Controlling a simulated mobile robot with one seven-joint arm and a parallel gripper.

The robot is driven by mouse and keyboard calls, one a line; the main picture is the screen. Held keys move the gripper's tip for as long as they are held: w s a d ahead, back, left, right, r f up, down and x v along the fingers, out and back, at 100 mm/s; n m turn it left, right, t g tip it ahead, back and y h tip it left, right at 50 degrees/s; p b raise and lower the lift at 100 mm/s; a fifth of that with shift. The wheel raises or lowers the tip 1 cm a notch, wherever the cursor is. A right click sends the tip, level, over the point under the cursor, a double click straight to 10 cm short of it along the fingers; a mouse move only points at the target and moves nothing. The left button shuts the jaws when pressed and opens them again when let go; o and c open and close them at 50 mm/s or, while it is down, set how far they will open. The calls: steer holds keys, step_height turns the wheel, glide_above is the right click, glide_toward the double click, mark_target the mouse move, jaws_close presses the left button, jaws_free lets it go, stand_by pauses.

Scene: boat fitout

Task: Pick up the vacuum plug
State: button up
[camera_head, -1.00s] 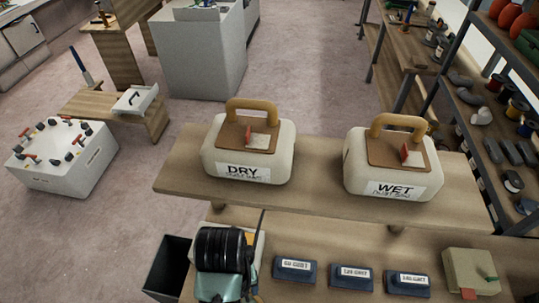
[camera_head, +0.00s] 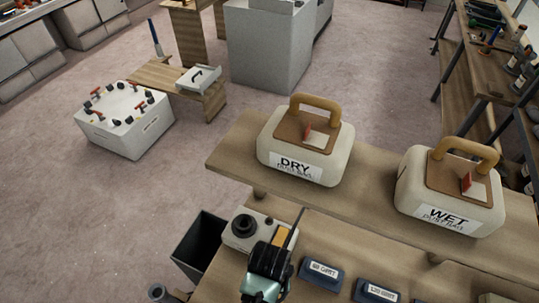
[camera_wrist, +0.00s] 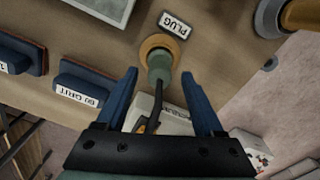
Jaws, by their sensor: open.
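The vacuum plug (camera_wrist: 159,66) is a grey-green round piece with a dark cord, seen in the wrist view. It sits in a tan-orange ring (camera_wrist: 150,45) on the wooden bench, beside a white "PLUG" label (camera_wrist: 174,24). My gripper (camera_wrist: 160,76) has two blue fingers, open and apart, one on each side of the plug's lower end and cord. No contact with the plug is visible. In the head view my teal and black wrist is over the bench's left end; the fingers and the plug cannot be made out there.
Blue sanding blocks, including one marked 60 grit (camera_wrist: 83,83), lie beside my gripper. A white box (camera_head: 245,232) stands by my wrist at the bench end. The DRY (camera_head: 305,145) and WET (camera_head: 450,190) containers stand on the shelf behind. A dark bin (camera_head: 198,248) stands left.

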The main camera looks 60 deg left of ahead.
steer(key=shift+f, duration=1.05)
jaws_close()
